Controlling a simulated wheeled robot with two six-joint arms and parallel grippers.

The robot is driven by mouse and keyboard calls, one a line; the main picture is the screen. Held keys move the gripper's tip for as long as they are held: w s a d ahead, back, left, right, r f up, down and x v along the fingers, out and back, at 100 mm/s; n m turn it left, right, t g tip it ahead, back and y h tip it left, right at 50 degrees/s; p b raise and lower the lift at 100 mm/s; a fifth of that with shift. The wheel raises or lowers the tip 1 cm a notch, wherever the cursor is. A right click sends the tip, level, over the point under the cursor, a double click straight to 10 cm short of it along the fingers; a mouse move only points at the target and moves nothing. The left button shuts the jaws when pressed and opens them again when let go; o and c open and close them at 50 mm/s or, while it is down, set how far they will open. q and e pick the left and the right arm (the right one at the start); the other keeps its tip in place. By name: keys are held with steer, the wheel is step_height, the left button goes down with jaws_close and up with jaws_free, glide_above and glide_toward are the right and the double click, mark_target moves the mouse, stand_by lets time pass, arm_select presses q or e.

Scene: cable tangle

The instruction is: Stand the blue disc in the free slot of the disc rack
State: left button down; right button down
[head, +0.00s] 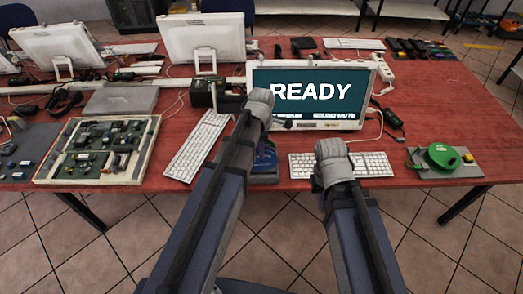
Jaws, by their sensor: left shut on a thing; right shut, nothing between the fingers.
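The blue disc (268,153) shows in part just right of my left arm, upright or steeply tilted, above a low grey-blue base (264,179) at the table's front edge. The base may be the disc rack; its slots are hidden, and I cannot tell whether the disc touches it. My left gripper (263,138) is mostly hidden by its own arm and is shut on the blue disc. My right gripper (330,152) is shut and empty above the left part of the front keyboard; its fingertips are hard to make out.
A monitor (312,122) reading READY stands behind the grippers. White keyboards lie left (197,146) and right (374,165) of the base. A green reel (440,157) sits on a grey plate at right. An open circuit-board tray (97,180) lies at left. Cables cross the table.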

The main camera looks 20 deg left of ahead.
arm_select(q)
steer(key=shift+f+b, duration=2.35)
steer(key=shift+f, duration=0.25)
steer(key=c, duration=0.9)
jaws_free()
steer(key=shift+r, duration=0.1)
step_height(320, 180, up, 8)
steer(key=p, duration=0.8)
steer(key=shift+f, duration=0.2)
